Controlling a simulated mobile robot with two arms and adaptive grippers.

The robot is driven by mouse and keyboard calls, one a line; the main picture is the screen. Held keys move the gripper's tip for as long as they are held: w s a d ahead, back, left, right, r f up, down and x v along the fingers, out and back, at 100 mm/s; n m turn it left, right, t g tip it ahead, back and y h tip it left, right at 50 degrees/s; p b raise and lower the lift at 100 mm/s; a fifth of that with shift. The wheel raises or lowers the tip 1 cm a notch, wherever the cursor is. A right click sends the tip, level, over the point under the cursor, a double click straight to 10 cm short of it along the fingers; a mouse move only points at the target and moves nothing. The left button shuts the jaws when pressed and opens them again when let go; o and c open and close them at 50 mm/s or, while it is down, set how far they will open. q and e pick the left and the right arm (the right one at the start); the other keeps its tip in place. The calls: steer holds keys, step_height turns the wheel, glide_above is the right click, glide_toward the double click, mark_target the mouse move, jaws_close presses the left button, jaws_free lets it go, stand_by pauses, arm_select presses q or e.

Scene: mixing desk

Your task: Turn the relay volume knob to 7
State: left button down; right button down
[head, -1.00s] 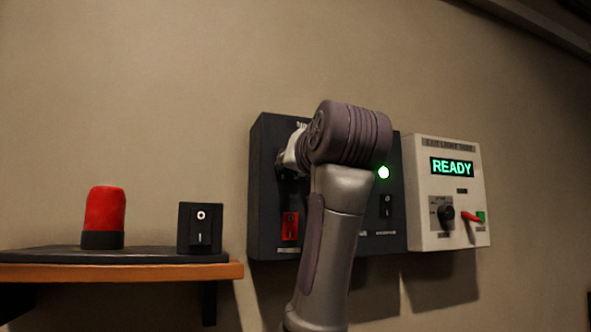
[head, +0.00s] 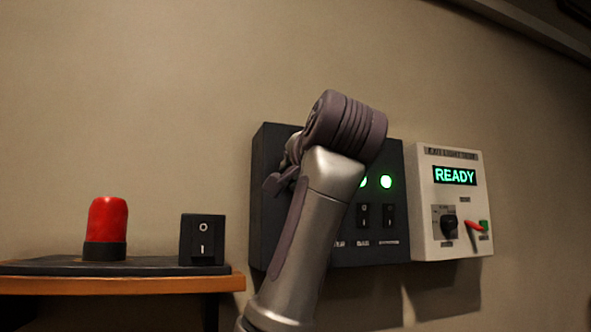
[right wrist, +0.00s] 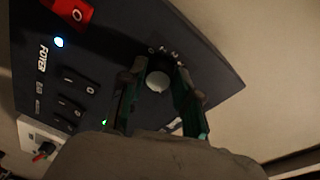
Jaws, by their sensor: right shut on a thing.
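The dark wall panel (head: 268,150) carries the knob, but my right arm covers that part of it in the head view. In the right wrist view a round, pale-topped knob (right wrist: 158,81) sits between the fingers of my right gripper (right wrist: 156,88), near one end of the panel. The fingers are shut on its two sides. Small scale marks show beside the knob, but I cannot read its setting or see a pointer. My right gripper also shows partly in the head view (head: 281,178), against the panel's left part. My left gripper is not in view.
The panel has rocker switches (head: 388,216) and green lights (head: 386,181); a red switch (right wrist: 70,12) shows in the wrist view. A white box (head: 425,180) reading READY hangs to the right. A shelf (head: 150,284) at left holds a red-capped object (head: 106,220) and a black switch (head: 202,240).

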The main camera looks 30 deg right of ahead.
steer(key=shift+r+m+p, duration=0.15)
steer(key=shift+m+p, duration=0.1)
steer(key=shift+m, duration=0.55)
steer(key=shift+r+m+p, duration=0.15)
steer(key=shift+m+p, duration=0.05)
steer(key=shift+m, duration=0.6)
steer(key=c, duration=0.8)
jaws_free()
steer(key=shift+d+f, duration=0.1)
steer(key=shift+f, duration=0.05)
steer(key=v, duration=1.2)
